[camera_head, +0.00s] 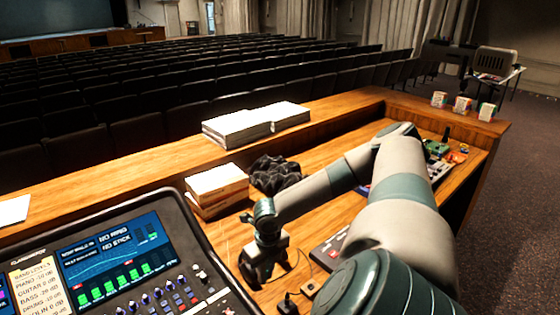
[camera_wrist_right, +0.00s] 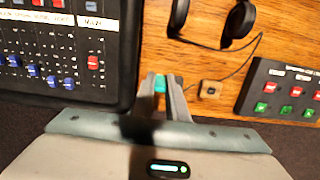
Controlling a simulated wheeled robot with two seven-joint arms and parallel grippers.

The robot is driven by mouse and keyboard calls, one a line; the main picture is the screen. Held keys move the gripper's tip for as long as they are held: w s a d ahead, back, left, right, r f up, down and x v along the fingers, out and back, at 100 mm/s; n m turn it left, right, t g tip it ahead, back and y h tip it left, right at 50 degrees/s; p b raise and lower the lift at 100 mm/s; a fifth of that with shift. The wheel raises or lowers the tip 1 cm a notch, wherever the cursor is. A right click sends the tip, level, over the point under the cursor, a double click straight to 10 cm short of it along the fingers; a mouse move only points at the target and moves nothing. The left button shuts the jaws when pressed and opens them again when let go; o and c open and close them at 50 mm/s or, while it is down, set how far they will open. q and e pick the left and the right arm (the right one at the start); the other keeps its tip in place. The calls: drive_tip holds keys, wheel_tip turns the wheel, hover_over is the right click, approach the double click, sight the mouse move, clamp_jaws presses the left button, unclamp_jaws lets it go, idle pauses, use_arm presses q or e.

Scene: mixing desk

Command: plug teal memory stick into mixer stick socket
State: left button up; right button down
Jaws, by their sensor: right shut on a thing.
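The mixer (camera_head: 175,270) fills the lower left of the head view, and its screen (camera_head: 110,258) shows the words NO STICK. In the right wrist view the mixer (camera_wrist_right: 60,50) lies to the left. My right gripper (camera_head: 262,275) is just right of the mixer's right edge, pointing down. In the wrist view my right gripper (camera_wrist_right: 161,88) is shut on the teal memory stick (camera_wrist_right: 160,84), a small teal piece between the fingertips. The stick is hidden in the head view. I cannot make out the stick socket. My left gripper is not in view.
A button box (camera_wrist_right: 285,90) and a small wooden block (camera_wrist_right: 209,89) with a cable lie right of my gripper. Black headphones (camera_wrist_right: 240,20) are nearby. Orange-sided stacks (camera_head: 217,188), a black crumpled cloth (camera_head: 275,175) and white paper stacks (camera_head: 237,128) stand farther back.

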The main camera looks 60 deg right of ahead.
drive_tip(key=w+a+r+b, duration=0.1)
drive_tip(key=w+a+r, duration=0.2)
drive_tip(key=w+a, duration=1)
drive_tip(key=w+a+r+b, duration=0.1)
drive_tip(key=w+a+r, duration=0.2)
drive_tip(key=w+a, duration=1.05)
drive_tip(key=w+a+r+b, duration=0.1)
drive_tip(key=w+a+r, duration=0.2)
drive_tip(key=w+a, duration=0.95)
drive_tip(key=f, duration=0.2)
drive_tip(key=s+a+f+b, duration=0.1)
drive_tip(key=f, duration=0.1)
drive_tip(key=f+b, duration=0.1)
drive_tip(key=f, duration=0.2)
drive_tip(key=shift+s+a, duration=0.3)
drive_tip(key=shift+a, duration=0.1)
drive_tip(key=shift+w+f+b, duration=0.1)
drive_tip(key=shift+f+b, duration=0.5)
drive_tip(key=shift+f, duration=0.3)
drive_tip(key=shift+f, duration=0.15)
drive_tip(key=shift+w+f+b, duration=0.1)
drive_tip(key=shift+f+b, duration=0.35)
drive_tip(key=shift+f, duration=0.25)
drive_tip(key=shift+p, duration=0.55)
idle(0.7)
